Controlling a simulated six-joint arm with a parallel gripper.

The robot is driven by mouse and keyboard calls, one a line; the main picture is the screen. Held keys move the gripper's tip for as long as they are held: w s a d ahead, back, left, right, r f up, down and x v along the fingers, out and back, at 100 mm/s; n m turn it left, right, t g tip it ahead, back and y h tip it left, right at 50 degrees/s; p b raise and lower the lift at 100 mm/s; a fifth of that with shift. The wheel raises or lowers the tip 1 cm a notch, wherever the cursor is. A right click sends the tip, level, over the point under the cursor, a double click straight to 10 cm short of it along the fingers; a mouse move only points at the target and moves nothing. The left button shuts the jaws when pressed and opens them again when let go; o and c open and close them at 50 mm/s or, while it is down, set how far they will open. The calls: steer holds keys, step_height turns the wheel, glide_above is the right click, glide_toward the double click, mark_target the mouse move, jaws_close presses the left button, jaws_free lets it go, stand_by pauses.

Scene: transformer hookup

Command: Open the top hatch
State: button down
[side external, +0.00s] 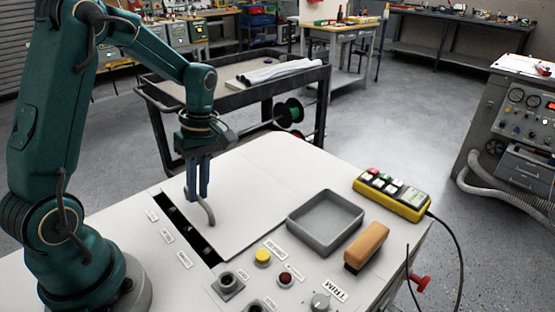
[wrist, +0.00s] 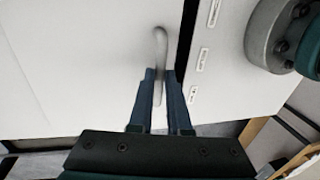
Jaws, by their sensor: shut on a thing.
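The top hatch (side external: 255,185) is a flat white panel on the white cabinet top. A dark slot (side external: 188,228) with small terminals in it shows along the hatch's left edge. A grey curved handle (side external: 211,214) stands on the hatch near that edge. My gripper (side external: 198,197) points down and is shut on the handle. In the wrist view, the handle (wrist: 160,42) runs between the two blue fingers of my gripper (wrist: 160,75), and the dark slot (wrist: 187,30) lies just right of it. The fingers hide part of the handle.
A grey tray (side external: 325,246), a brush with a tan handle (side external: 367,246) and a yellow control box (side external: 392,193) lie right of the hatch. A yellow button (side external: 262,257), a red button (side external: 285,279) and knobs are in front. A dark cart (side external: 245,92) stands behind.

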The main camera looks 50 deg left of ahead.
glide_above(244, 187)
stand_by(0.8)
steer(key=c, duration=0.9)
jaws_free()
steer(key=shift+o, duration=0.2)
steer(key=shift+w+r, duration=0.2)
steer(key=shift+r, duration=0.65)
steer(key=shift+w+r, duration=0.15)
steer(key=shift+r, duration=0.65)
steer(key=shift+w+r, duration=0.2)
steer(key=shift+r, duration=0.65)
